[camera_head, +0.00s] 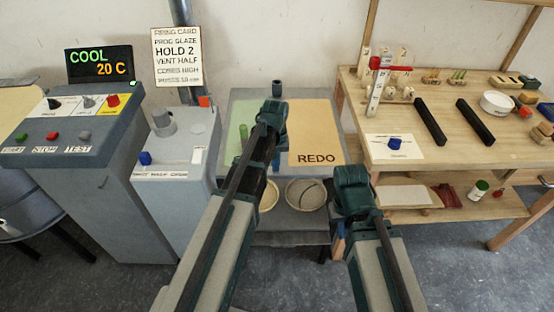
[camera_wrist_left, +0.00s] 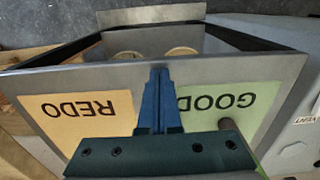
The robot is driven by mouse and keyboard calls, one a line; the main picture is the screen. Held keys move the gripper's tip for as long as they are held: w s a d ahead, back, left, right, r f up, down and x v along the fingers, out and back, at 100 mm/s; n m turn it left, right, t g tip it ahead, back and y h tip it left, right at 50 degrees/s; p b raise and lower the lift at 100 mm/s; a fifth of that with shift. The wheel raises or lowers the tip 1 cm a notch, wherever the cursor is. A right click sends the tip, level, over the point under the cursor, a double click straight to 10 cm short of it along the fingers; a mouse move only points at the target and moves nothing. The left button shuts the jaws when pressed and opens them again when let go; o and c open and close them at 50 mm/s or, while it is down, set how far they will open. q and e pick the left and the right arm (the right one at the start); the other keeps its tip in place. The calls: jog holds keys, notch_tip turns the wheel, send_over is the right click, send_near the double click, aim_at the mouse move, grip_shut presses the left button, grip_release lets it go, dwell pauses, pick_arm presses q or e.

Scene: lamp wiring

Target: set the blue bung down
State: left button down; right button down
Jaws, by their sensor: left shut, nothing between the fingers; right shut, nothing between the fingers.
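Two small blue bung-like pieces show in the head view. One blue piece (camera_head: 145,158) is on the grey cabinet at the left, and one (camera_head: 395,142) sits on a white card on the wooden bench at the right; I cannot tell which is the blue bung. My left gripper (camera_head: 272,118) is over the sorting table, apart from both pieces. Its fingers (camera_wrist_left: 159,90) are shut and empty in the left wrist view. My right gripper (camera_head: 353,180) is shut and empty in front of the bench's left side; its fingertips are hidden.
The sorting table has a green GOOD area (camera_wrist_left: 215,100) and an orange REDO area (camera_head: 316,130). Two black bars (camera_head: 430,121) lie on the bench. The display (camera_head: 99,63) reads COOL 20 C.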

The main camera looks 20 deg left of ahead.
pick_arm(q)
notch_tip(320, 180, up, 10)
jog(key=p, duration=1)
jog(key=shift+s, duration=0.2)
jog(key=shift+d, duration=0.1)
jog(key=s+d+m, duration=0.3)
jog(key=s+d, duration=0.3)
jog(key=s, duration=0.3)
jog(key=s+d+m+y, duration=0.1)
jog(key=s+d+m, duration=0.3)
jog(key=s, duration=0.5)
jog(key=shift+s+d, duration=0.4)
jog(key=shift+d, duration=0.8)
jog(key=shift+r, duration=0.1)
